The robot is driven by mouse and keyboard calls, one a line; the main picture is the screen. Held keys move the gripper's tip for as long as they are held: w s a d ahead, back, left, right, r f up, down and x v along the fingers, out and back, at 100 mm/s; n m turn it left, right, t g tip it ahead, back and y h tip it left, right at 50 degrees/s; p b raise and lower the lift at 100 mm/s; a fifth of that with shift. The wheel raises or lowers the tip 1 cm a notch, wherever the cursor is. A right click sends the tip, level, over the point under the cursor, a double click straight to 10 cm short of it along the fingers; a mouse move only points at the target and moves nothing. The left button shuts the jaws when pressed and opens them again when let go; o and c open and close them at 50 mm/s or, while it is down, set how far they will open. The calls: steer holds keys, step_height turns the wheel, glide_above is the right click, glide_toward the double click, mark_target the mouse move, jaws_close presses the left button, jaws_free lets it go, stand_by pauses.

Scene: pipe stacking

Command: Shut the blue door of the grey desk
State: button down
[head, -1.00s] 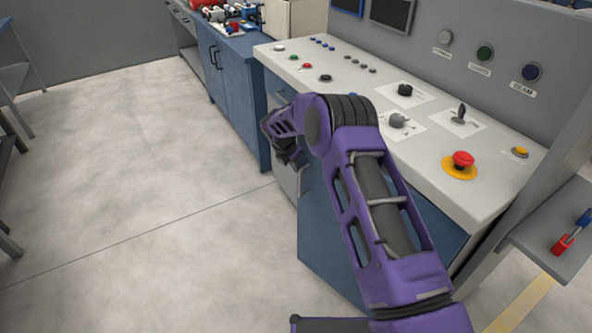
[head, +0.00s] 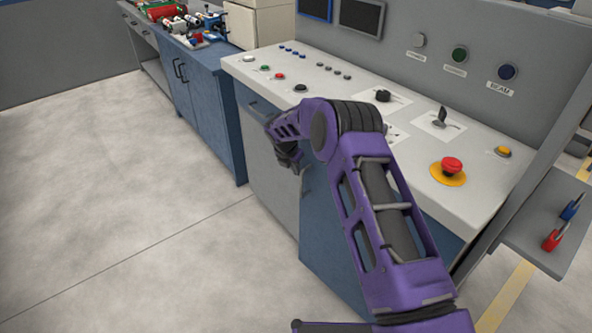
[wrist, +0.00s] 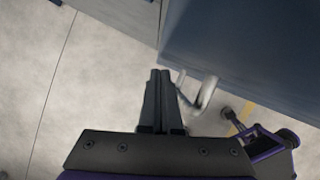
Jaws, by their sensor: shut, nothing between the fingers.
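The grey desk (head: 300,95) has a pale sloping top with buttons and knobs. Its blue door (head: 322,235) is low on the front, partly hidden behind my arm. In the wrist view the blue door (wrist: 250,50) fills the upper right, with a pale curved handle (wrist: 208,95). I cannot tell from these views how far the door stands open. My gripper (head: 290,165) is in front of the desk, by the door's upper left. In the wrist view my gripper's fingers (wrist: 158,75) are together and empty, just left of the handle; contact is unclear.
A blue cabinet (head: 208,100) with tools on top stands farther left. A small side shelf (head: 550,225) is at right. The floor (head: 110,200) at left is clear.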

steer(key=shift+s+a, duration=0.1)
steer(key=s+a+r+p, duration=0.1)
steer(key=s+a+r, duration=0.4)
steer(key=r, duration=0.4)
steer(key=shift+a+r, duration=0.25)
steer(key=shift+r, duration=0.05)
